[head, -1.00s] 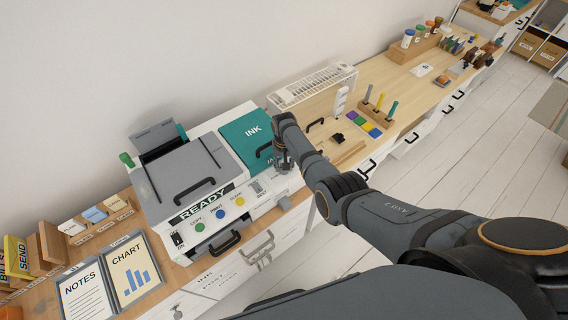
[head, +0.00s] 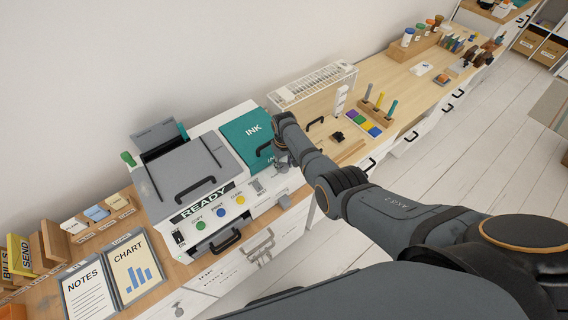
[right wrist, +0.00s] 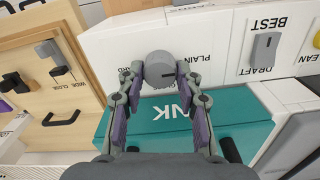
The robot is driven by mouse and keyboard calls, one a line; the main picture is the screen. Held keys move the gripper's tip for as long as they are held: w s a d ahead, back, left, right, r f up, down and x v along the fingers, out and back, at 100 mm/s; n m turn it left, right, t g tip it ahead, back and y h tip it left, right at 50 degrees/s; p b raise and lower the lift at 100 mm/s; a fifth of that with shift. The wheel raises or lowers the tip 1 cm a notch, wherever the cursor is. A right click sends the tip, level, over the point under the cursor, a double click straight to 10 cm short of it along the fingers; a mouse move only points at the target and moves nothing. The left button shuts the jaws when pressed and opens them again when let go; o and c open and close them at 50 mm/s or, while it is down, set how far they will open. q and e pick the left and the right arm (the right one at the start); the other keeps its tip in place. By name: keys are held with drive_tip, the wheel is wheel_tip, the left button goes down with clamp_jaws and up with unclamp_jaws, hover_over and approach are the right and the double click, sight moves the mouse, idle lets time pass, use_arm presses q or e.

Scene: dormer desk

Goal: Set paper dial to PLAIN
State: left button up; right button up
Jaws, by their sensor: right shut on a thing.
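The grey round paper dial (right wrist: 159,70) is on the printer's white front panel (right wrist: 225,50) in the right wrist view, with a dark pointer mark on its face. The word PLAIN (right wrist: 205,47) is printed beside it, upside down in this view. My right gripper (right wrist: 153,82) has its two fingers on either side of the dial and is shut on it. In the head view my right gripper (head: 284,160) is at the printer's front right, and its wrist hides the dial. My left gripper is not in view.
The teal INK cover (head: 245,135) lies just behind my gripper. A DRAFT/BEST slider (right wrist: 264,47) is beside the dial. Copy, print and clean buttons (head: 220,212) are on the printer's front.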

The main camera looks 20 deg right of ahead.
sight(284, 166)
drive_tip(key=o, duration=1.2)
drive_tip(key=shift+c, duration=0.2)
drive_tip(key=shift+r, duration=0.1)
wheel_tip(284, 166, up, 12)
drive_tip(key=shift+s, duration=0.1)
